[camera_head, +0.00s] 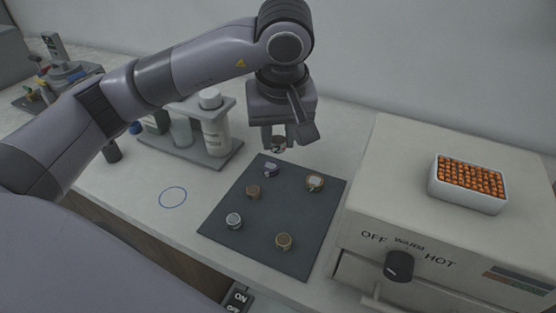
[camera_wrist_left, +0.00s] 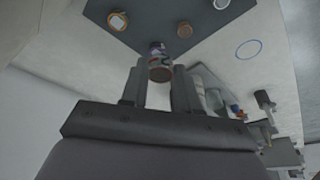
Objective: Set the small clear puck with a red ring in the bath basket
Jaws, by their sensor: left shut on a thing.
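My left gripper (camera_head: 279,138) is shut on a small puck (camera_head: 278,146) and holds it above the back edge of the dark mat. In the left wrist view, the held puck (camera_wrist_left: 160,70) sits between the fingertips and shows a brownish face with pale and reddish marks on its side. I cannot tell for sure whether it is clear with a red ring. My right gripper is not in view.
The dark mat (camera_head: 222,215) also bears a gold-rimmed puck (camera_head: 314,182), a brown one, a silver one and a gold one. A bottle rack (camera_head: 205,158) stands left.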

